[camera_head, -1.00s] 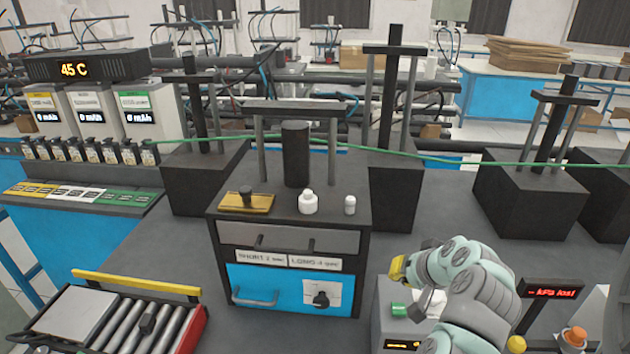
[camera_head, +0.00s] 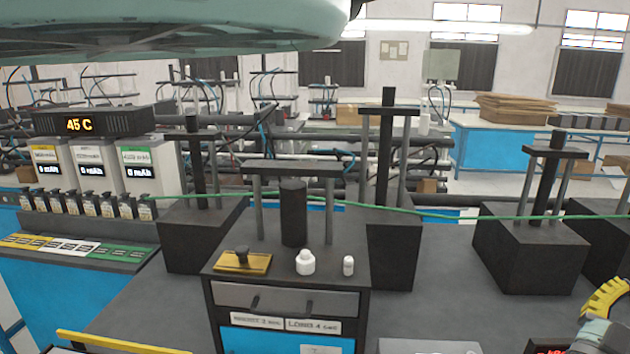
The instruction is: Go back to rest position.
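The task names no object.
A black press cabinet (camera_head: 285,272) stands in the middle, bearing a yellow plate (camera_head: 262,264), a white bottle (camera_head: 305,262) and a small white vial (camera_head: 348,265). Black press stands (camera_head: 530,250) flank it. A green cable (camera_head: 430,209) crosses behind. Battery units (camera_head: 92,172) stand left.

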